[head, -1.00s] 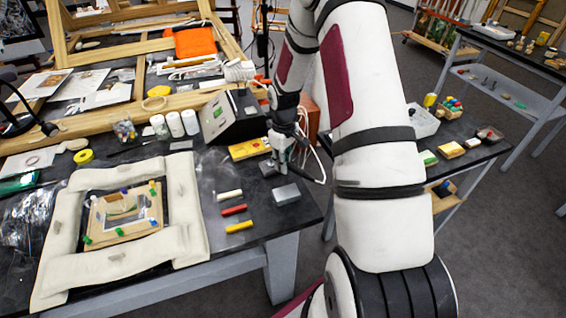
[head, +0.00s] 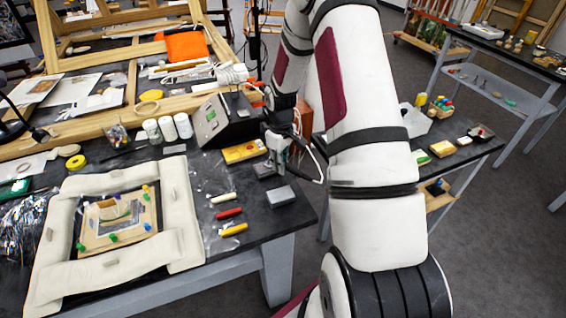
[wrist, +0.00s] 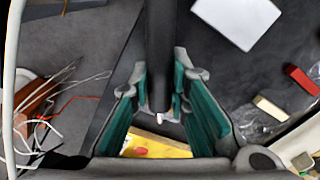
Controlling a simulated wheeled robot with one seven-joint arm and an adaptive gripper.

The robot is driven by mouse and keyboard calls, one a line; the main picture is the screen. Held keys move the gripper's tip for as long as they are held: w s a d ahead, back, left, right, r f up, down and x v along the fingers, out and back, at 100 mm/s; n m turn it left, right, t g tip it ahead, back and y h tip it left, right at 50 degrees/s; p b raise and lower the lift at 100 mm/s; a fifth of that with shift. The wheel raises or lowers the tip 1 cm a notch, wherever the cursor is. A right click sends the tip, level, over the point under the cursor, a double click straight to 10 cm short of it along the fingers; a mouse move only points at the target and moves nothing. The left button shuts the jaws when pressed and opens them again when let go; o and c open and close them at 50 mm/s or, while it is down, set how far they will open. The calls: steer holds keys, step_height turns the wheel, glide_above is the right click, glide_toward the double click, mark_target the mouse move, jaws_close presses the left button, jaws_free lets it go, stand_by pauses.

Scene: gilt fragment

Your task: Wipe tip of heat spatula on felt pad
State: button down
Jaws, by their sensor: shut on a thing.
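My gripper (head: 272,165) is low over the right part of the black table, and it shows in the wrist view (wrist: 160,85) with teal finger pads. It is shut on the heat spatula, whose dark handle (wrist: 160,45) runs from between the fingertips to the top edge; a small pale end shows near the fingers. I cannot tell whether the spatula touches the table. A flat grey block (head: 282,196), which looks like the felt pad, lies in front of the gripper near the table's front edge. It also shows in the wrist view (wrist: 238,18), apart from the spatula.
A yellow box (head: 243,152) and a dark control unit (head: 222,118) stand behind the gripper. White, red (head: 229,213) and yellow sticks lie to the left. A padded frame (head: 185,215) surrounds the fragment (head: 118,222). Cables hang beside the wrist.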

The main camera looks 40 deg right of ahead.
steer(key=shift+w+a, duration=0.1)
steer(key=shift+a, duration=0.55)
steer(key=shift+a, duration=0.15)
steer(key=shift+w+a, duration=0.2)
steer(key=shift+a, duration=0.65)
steer(key=shift+s+d, duration=0.2)
steer(key=shift+d, duration=0.8)
steer(key=shift+d, duration=0.15)
steer(key=shift+s+d, duration=0.2)
steer(key=shift+d, duration=0.65)
steer(key=shift+a, duration=0.1)
